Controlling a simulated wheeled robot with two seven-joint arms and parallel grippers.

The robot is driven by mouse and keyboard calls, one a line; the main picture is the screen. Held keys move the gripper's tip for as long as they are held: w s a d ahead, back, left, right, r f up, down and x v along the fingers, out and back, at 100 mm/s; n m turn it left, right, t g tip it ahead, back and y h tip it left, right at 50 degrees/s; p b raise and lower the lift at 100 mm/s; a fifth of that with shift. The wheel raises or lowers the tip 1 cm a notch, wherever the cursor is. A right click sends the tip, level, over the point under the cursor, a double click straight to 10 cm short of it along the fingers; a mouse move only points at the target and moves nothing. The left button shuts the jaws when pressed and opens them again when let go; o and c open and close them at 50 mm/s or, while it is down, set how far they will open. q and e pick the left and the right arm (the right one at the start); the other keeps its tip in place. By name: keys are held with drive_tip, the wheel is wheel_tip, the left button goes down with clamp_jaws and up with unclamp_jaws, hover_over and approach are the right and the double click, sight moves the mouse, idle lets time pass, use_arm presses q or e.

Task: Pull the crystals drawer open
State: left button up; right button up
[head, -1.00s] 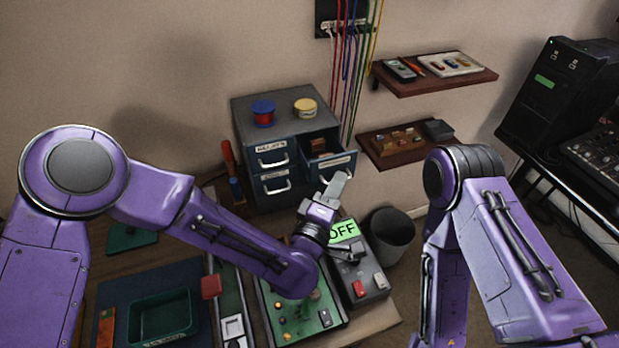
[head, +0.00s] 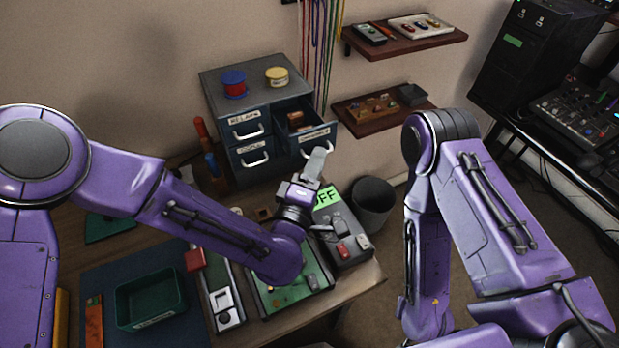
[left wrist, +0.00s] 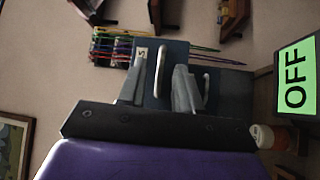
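The grey-blue drawer cabinet (head: 275,172) stands against the wall. Its upper right drawer (head: 316,136) is pulled out, with brown items inside; its label is too small to read surely. My left gripper (head: 317,162) is at that drawer's front, by its handle. In the left wrist view the two fingers (left wrist: 160,88) stand apart, with a pale bar handle (left wrist: 160,68) between them and visible gaps beside it. A second handle (left wrist: 206,88) is to the right, outside the fingers. My right gripper is out of view; only my right arm shows.
A green OFF display (head: 327,197) and box with switches (head: 347,240) are below my left gripper. A dark bin (head: 373,203) stands right. Wall shelves (head: 355,126) are right of the cabinet.

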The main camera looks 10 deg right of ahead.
use_arm(q)
drive_tip(key=b+v, duration=0.3)
drive_tip(key=v, duration=0.6)
